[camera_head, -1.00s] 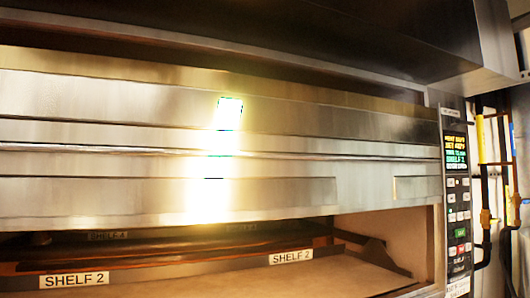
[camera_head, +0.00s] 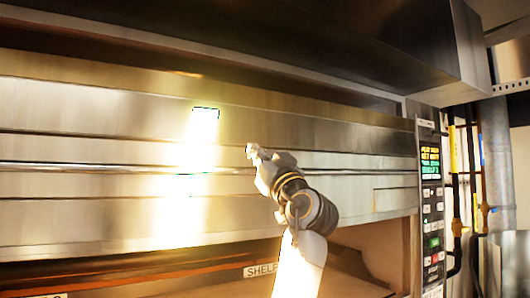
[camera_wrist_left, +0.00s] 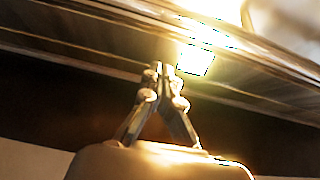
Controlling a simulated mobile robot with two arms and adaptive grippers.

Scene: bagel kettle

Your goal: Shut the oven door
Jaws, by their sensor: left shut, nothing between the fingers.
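The oven door (camera_head: 100,222) is a wide, shiny steel panel across the oven front in the head view. A gap shows below its lower edge, with shelf parts and a pale inner surface visible inside. My left gripper (camera_head: 252,150) is shut and empty, in front of the steel front near the long horizontal bar (camera_head: 90,169). I cannot tell whether it touches the steel. In the left wrist view, the closed fingertips (camera_wrist_left: 160,69) overlap a steel panel's lower part (camera_wrist_left: 110,55), with a dark space below. My right gripper is not in view.
The control panel (camera_head: 431,205) with a lit display stands right of the door. Yellow and black pipes (camera_head: 456,185) run beyond it. A dark hood (camera_head: 370,40) overhangs the oven. A labelled shelf edge (camera_head: 262,270) shows inside the gap.

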